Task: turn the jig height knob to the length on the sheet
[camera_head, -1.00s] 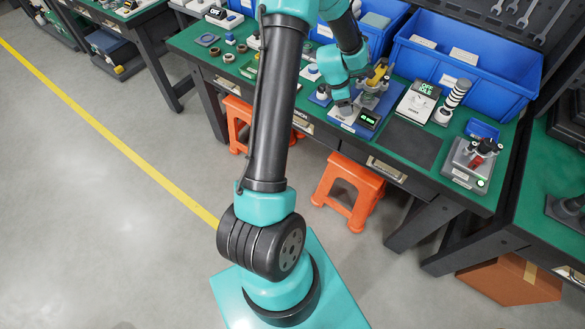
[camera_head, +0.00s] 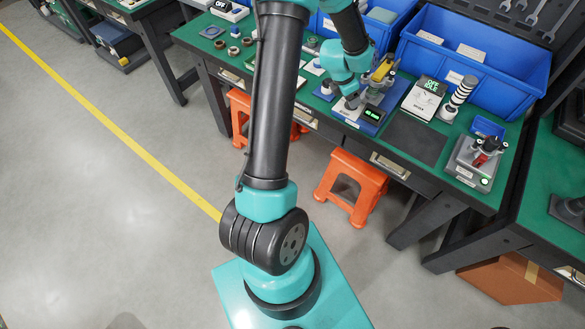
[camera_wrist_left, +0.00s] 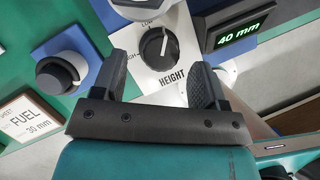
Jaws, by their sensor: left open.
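The height knob (camera_wrist_left: 153,47), dark with a pale pointer line, sits on a white plate labelled HEIGHT in the left wrist view. My left gripper (camera_wrist_left: 163,60) is open, with one finger on each side of the knob; I cannot tell whether they touch it. The green display (camera_wrist_left: 232,37) beside the plate reads 40 mm. The sheet (camera_wrist_left: 30,122) at left reads FUEL and 30 mm. In the head view my left gripper (camera_head: 350,99) is at the front of the jig (camera_head: 379,80). My right gripper is not in view.
A second round knob (camera_wrist_left: 60,73) on a blue base is left of the gripper. In the head view a box reading OFF IDLE (camera_head: 425,98) stands right of the jig. Blue bins (camera_head: 470,65) line the back, and a dark mat (camera_head: 414,138) is bare.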

